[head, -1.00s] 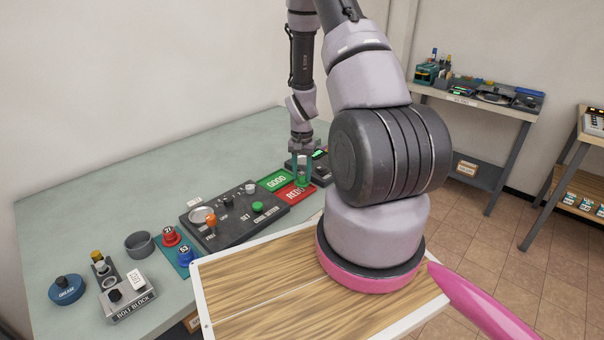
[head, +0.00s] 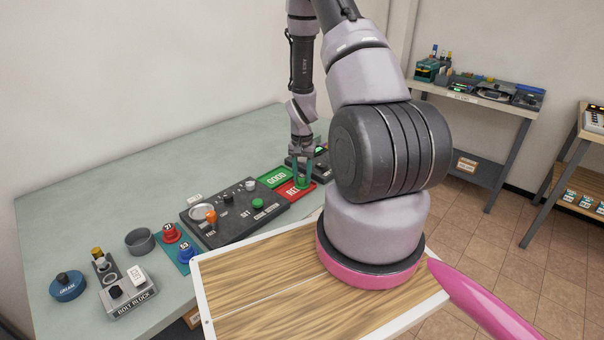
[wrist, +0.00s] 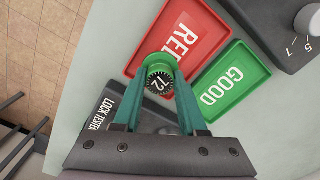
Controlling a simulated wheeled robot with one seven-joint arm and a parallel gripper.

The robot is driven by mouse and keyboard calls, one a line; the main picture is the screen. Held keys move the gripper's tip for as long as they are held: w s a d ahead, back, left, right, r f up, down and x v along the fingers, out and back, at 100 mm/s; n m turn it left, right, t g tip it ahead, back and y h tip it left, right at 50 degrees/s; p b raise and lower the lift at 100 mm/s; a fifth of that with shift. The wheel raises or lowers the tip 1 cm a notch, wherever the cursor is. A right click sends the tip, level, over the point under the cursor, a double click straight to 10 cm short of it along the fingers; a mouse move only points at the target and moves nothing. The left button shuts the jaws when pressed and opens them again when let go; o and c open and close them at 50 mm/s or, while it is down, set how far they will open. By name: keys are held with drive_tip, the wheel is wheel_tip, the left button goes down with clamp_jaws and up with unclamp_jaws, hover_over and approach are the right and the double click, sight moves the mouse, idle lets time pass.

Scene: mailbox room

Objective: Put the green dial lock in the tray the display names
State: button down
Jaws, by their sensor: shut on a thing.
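My gripper (wrist: 159,84) is shut on the green dial lock (wrist: 161,66), which has a dark toothed dial with white digits facing the wrist camera. In the head view my gripper (head: 303,181) is at the far end of the bench, over the red tray (head: 293,193). The wrist view shows the lock in front of the red tray (wrist: 196,20), covering part of its label, which starts "RE". The green tray (wrist: 238,75) marked GOOD lies beside it and looks empty. The lock tester (head: 321,165) has a small green-lit display (head: 320,149); its text is too small to read.
A dark control panel (head: 235,214) with knobs stands left of the trays. Red and blue dial locks (head: 172,233), a grey cup (head: 140,241) and a bolt block (head: 128,297) stand further left. The back of the bench is clear.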

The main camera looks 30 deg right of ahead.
drive_tip(key=shift+f, duration=0.1)
drive_tip(key=shift+c, duration=0.7)
unclamp_jaws()
drive_tip(key=shift+r, duration=3.05)
